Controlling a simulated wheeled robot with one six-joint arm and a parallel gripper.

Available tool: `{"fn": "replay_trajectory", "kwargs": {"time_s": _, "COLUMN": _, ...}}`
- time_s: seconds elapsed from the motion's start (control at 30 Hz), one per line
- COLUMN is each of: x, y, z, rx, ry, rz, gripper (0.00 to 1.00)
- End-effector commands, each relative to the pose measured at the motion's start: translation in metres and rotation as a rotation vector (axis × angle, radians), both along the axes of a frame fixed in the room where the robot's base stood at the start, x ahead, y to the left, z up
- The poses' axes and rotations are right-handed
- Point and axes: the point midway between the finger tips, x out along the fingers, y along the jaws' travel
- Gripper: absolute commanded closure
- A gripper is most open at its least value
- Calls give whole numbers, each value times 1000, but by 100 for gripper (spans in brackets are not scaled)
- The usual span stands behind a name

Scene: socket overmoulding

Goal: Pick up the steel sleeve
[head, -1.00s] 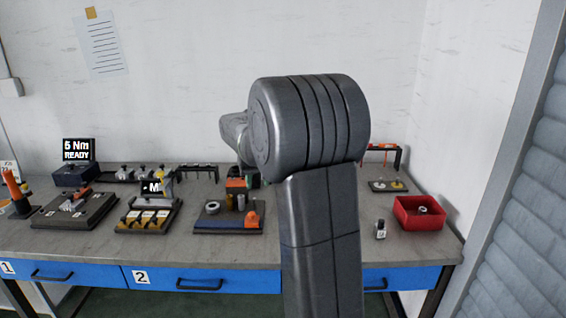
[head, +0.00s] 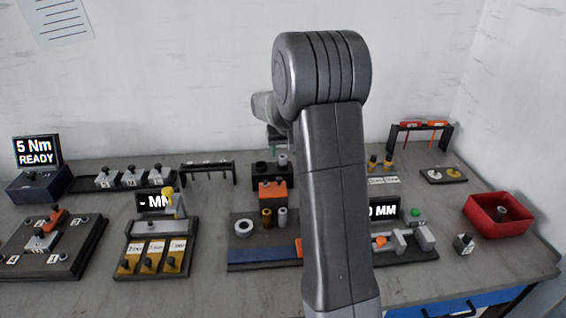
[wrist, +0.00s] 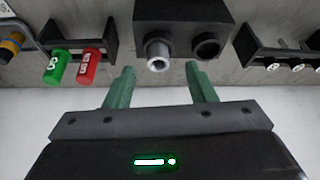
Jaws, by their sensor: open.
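A bright steel sleeve (wrist: 158,55) with an open bore stands in the left hole of a black two-hole block (wrist: 183,14) in the wrist view; the right hole looks empty. In the head view the block (head: 259,172) is at the back of the bench, with the sleeve (head: 283,160) partly beside my arm. My gripper (wrist: 160,82) is open and empty, its green fingers to either side of the sleeve's line but apart from it. In the head view my gripper (head: 277,144) is mostly hidden behind my arm. Another grey sleeve (head: 282,216) stands on a dark tray.
The tray (head: 250,262) also holds a washer and a brass sleeve. A rack with green and red plugs (wrist: 82,40) is left of the block in the wrist view; another rack (wrist: 285,45) is right. A red bin (head: 498,228) sits at right. The wall is close behind.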

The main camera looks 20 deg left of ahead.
Motion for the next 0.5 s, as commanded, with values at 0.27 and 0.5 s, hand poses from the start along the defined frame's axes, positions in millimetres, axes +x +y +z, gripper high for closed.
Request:
{"fn": "replay_trajectory", "kwargs": {"time_s": 0.27, "x": 13, "y": 6, "z": -35, "rx": -1, "ry": 2, "rz": 0, "gripper": 50}}
{"fn": "replay_trajectory", "kwargs": {"time_s": 0.5, "x": 14, "y": 7, "z": -39, "rx": -1, "ry": 1, "rz": 0, "gripper": 50}}
